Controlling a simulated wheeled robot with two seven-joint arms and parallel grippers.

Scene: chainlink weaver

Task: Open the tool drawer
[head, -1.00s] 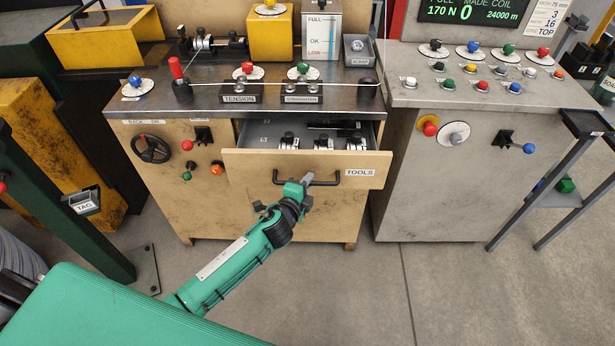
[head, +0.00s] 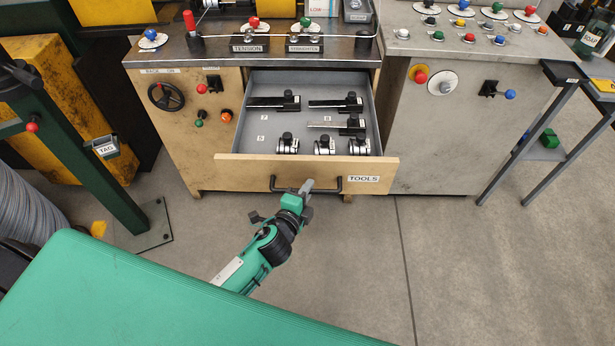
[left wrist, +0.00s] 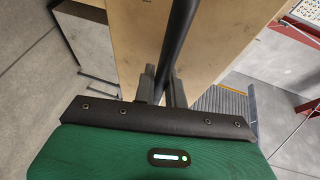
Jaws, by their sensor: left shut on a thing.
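The tool drawer (head: 225,170) is pulled far out of the wooden cabinet, and its front carries a TOOLS label (head: 364,179). Inside lie several black flat tools (head: 275,103) at the back and several silver round tools with black knobs (head: 324,146) near the front. My left gripper (head: 305,189) is shut on the black bar handle (head: 334,187) of the drawer. In the left wrist view the handle (left wrist: 178,38) runs between the two fingers (left wrist: 161,88). My right gripper is not in view.
The wooden cabinet's steel top (head: 200,47) carries TENSION and STRAIGHTEN controls. A grey button console (head: 430,140) stands to the right, with a dark metal stand (head: 540,155) beside it. A dark green post (head: 80,160) with a TAG holder (head: 106,148) stands left. Floor (head: 460,270) is clear at front right.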

